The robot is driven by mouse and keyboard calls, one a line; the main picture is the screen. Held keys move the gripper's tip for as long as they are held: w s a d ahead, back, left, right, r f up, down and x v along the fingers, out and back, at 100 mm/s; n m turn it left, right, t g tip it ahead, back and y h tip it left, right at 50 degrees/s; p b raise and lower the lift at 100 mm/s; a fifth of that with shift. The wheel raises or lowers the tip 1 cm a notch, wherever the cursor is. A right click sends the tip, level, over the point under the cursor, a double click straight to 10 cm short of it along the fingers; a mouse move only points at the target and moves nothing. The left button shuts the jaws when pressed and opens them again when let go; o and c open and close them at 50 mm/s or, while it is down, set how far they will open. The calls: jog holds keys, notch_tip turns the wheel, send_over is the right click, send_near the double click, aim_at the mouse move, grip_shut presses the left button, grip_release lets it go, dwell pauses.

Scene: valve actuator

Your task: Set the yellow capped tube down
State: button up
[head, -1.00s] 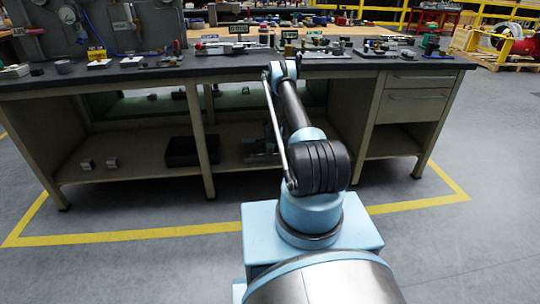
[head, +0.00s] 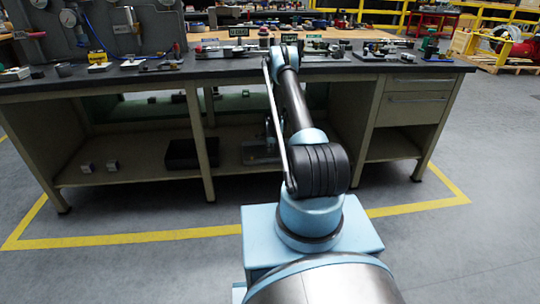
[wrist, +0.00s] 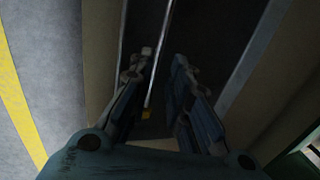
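My gripper (wrist: 163,62) shows in the wrist view with its two dark fingers a short gap apart. A small yellow patch (wrist: 146,114) shows between the fingers, low down near the palm. A thin pale line runs up from it through the gap. I cannot tell whether these are the yellow capped tube or something behind the fingers. The view is too dark to tell whether the fingers press on anything. In the head view my arm reaches to the bench's front edge and mostly hides the gripper.
The workbench (head: 230,70) carries a gauge panel (head: 110,25) at left and several small fixtures. Its lower shelf (head: 140,165) holds a black box (head: 190,153) and small metal blocks (head: 100,166). A yellow floor line (head: 130,238) surrounds it. The wrist view also shows grey floor at left.

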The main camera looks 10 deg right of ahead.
jog(key=shift+v, duration=2.45)
